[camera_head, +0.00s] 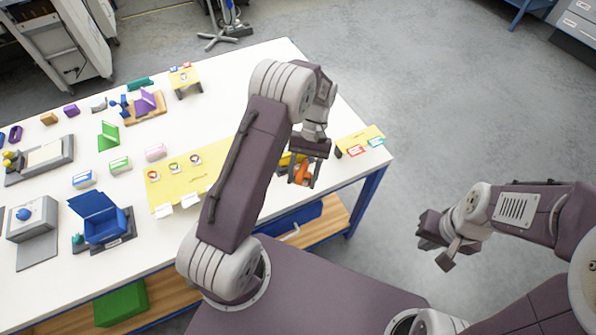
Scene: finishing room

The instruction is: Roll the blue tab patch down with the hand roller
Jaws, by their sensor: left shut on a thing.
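My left gripper (303,176) is shut on an orange thing (301,171) above the right part of the white table; it looks like the hand roller's handle, but the fingers hide much of it. Just right of it, a yellow board (350,137) carries a red-edged tab (355,152) and a blue-green tab (376,142), which may be the blue tab patch. The held thing is apart from both tabs in the picture. My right gripper (440,244) is over the floor, right of the table, and holds nothing visible; its finger gap is unclear.
The white table (330,105) holds a yellow sheet (170,180) with round stickers, a blue box (103,222), a green stand (108,135) and several small blocks at left. My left arm hides part of the sheet. Table space beyond the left gripper is clear.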

